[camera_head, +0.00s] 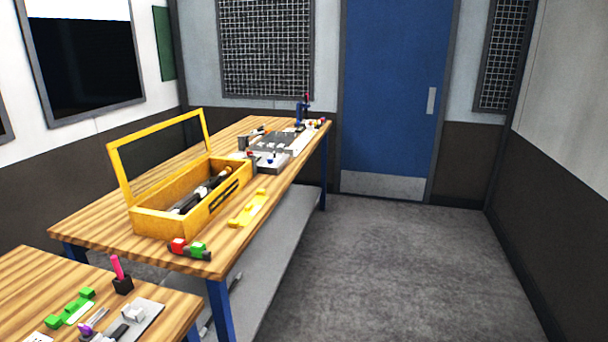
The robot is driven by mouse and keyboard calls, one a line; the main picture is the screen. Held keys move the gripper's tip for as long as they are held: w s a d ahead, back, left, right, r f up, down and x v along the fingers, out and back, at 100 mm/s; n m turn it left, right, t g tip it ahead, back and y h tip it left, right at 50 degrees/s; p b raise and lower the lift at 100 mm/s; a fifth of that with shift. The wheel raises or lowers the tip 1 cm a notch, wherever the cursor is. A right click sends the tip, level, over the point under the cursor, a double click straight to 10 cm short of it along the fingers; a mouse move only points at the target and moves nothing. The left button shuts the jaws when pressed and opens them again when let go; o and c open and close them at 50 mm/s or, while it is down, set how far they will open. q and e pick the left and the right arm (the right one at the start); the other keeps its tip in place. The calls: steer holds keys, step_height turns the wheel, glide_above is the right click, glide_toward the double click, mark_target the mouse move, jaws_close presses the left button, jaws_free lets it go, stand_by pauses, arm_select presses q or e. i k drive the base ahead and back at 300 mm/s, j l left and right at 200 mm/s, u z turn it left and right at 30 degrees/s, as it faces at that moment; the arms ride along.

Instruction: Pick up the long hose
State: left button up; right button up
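I cannot clearly make out a long hose. A yellow box (170,222) with its framed lid standing open sits on the wooden workbench (95,219). Dark and light elongated items (203,192) lie inside the box, too small to identify. A thin light-coloured piece (206,327) shows low by the bench's blue leg, partly cut off, and I cannot tell what it is. Neither of my grippers is in view.
A yellow part (248,208) and red and green pieces (188,249) lie near the bench's front edge. A grey fixture (271,158) stands farther back. A nearer bench (30,275) holds small parts. The floor (400,270) toward the blue door (392,95) is clear.

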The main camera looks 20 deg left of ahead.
mark_target(200, 192)
steer(key=i, duration=0.95)
steer(key=i+u, duration=0.1)
steer(key=i, duration=0.85)
steer(key=i+u, duration=0.45)
steer(key=i+l+u, duration=0.15)
steer(key=i+u, duration=0.15)
steer(key=u, duration=0.15)
steer(key=i+l+u, duration=0.25)
steer(key=i+u, duration=0.15)
